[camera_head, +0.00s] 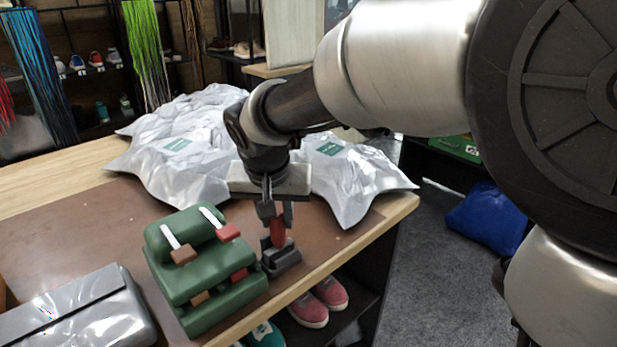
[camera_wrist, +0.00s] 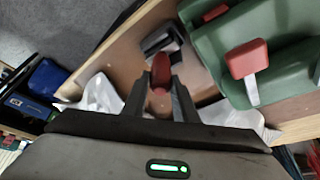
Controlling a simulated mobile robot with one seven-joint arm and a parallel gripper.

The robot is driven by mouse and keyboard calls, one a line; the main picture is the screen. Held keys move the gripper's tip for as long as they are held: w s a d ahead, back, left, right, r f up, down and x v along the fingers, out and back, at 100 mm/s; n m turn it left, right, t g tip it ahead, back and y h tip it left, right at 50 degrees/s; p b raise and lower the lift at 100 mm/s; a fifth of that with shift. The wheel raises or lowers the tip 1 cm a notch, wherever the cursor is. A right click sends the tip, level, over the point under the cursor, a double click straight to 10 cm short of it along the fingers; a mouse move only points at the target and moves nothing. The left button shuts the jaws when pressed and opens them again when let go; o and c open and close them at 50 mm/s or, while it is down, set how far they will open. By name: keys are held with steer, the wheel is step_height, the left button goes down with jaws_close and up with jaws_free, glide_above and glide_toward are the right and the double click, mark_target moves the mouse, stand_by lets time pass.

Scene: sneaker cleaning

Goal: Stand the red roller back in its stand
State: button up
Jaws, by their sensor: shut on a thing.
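My gripper (camera_head: 272,212) points down over the table's right part and is shut on the red roller (camera_head: 278,232). In the wrist view the roller (camera_wrist: 163,68) sits between the two fingers (camera_wrist: 160,92), its red end pointing away from the camera. The dark grey stand (camera_head: 281,257) is on the table near its right edge, directly below the roller. In the wrist view the stand (camera_wrist: 160,40) is just beyond the roller's end. The roller's lower end overlaps the stand in both views, so I cannot tell whether it is inside or just above it.
A green rack (camera_head: 205,285) holding brushes with red and brown heads is close to the left of the stand. Silver bags (camera_head: 190,145) lie behind. A grey case (camera_head: 75,315) is at the front left. Pink shoes (camera_head: 318,302) are on a shelf below the table edge.

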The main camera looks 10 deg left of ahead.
steer(key=shift+w+a+r, duration=0.1)
steer(key=shift+w+a, duration=0.05)
steer(key=shift+a, duration=0.05)
steer(key=o, duration=1.1)
steer(key=shift+o, duration=0.2)
steer(key=p+v, duration=0.3)
steer(key=v, duration=1.4)
steer(key=s+d+f, duration=0.3)
steer(key=s+d, duration=0.1)
steer(key=d, duration=0.5)
steer(key=s+d+f+m+t, duration=0.1)
steer(key=s+d+f, duration=0.15)
steer(key=d, duration=0.65)
steer(key=s+d+f, duration=0.2)
steer(key=s+d, duration=0.2)
steer(key=d, duration=0.5)
step_height(320, 180, up, 14)
steer(key=p, duration=1.4)
steer(key=shift+s+h, duration=0.3)
steer(key=shift+s, duration=0.1)
